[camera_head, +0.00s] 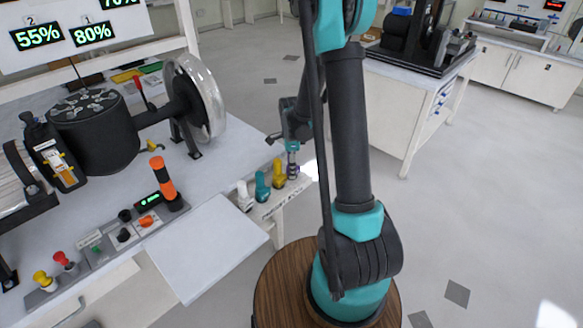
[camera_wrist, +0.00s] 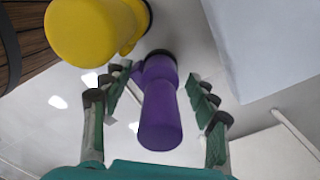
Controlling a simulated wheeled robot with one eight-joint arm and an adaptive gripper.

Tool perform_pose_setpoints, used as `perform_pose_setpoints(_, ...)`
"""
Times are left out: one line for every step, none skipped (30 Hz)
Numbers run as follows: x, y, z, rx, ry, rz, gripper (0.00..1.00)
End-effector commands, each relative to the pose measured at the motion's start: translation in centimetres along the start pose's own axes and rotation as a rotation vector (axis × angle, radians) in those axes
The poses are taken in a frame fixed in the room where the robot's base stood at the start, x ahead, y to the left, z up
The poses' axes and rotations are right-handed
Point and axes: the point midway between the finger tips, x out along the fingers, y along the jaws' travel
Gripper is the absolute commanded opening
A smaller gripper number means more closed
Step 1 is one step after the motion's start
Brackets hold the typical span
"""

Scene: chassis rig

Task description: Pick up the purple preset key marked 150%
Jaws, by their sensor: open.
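The purple key (camera_wrist: 160,112) is in the middle of the wrist view, between the two fingers of my gripper (camera_wrist: 159,80). The fingers are apart, with a gap on each side of the key. In the head view the purple key (camera_head: 293,171) is the last of a row at the bench's right edge, with my gripper (camera_head: 292,150) right above it. No 150% marking can be read in either view.
A yellow key (camera_wrist: 85,30) stands close beside the purple one; it also shows in the head view (camera_head: 279,174). A teal key (camera_head: 262,187) and a white key (camera_head: 244,197) continue the row. A pale panel (camera_head: 205,245) lies nearby on the bench.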

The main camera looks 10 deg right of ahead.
Motion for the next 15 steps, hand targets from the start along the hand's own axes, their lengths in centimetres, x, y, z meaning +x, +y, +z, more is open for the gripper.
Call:
perform_pose_setpoints(0.03,0.01,0.00,0.000,0.000,0.000,0.59)
perform_pose_setpoints(0.02,0.01,0.00,0.000,0.000,0.000,0.59)
perform_pose_setpoints(0.01,0.01,0.00,0.000,0.000,0.000,0.59)
perform_pose_setpoints(0.01,0.01,0.00,0.000,0.000,0.000,0.59)
perform_pose_setpoints(0.00,0.01,0.00,0.000,0.000,0.000,0.59)
perform_pose_setpoints(0.00,0.00,0.00,0.000,0.000,0.000,0.57)
perform_pose_setpoints(0.00,0.00,0.00,0.000,0.000,0.000,0.53)
perform_pose_setpoints(0.00,0.00,0.00,0.000,0.000,0.000,0.49)
perform_pose_setpoints(-0.01,0.00,0.00,0.000,0.000,0.000,0.44)
perform_pose_setpoints(-0.01,0.00,0.00,0.000,0.000,0.000,0.41)
perform_pose_setpoints(-0.01,0.00,0.00,0.000,0.000,0.000,0.37)
perform_pose_setpoints(-0.01,0.00,0.00,0.000,0.000,0.000,0.32)
perform_pose_setpoints(-0.01,0.00,0.00,0.000,0.000,0.000,0.28)
perform_pose_setpoints(-0.01,0.00,0.00,0.000,0.000,0.000,0.24)
perform_pose_setpoints(-0.02,0.00,0.00,0.000,0.000,0.000,0.19)
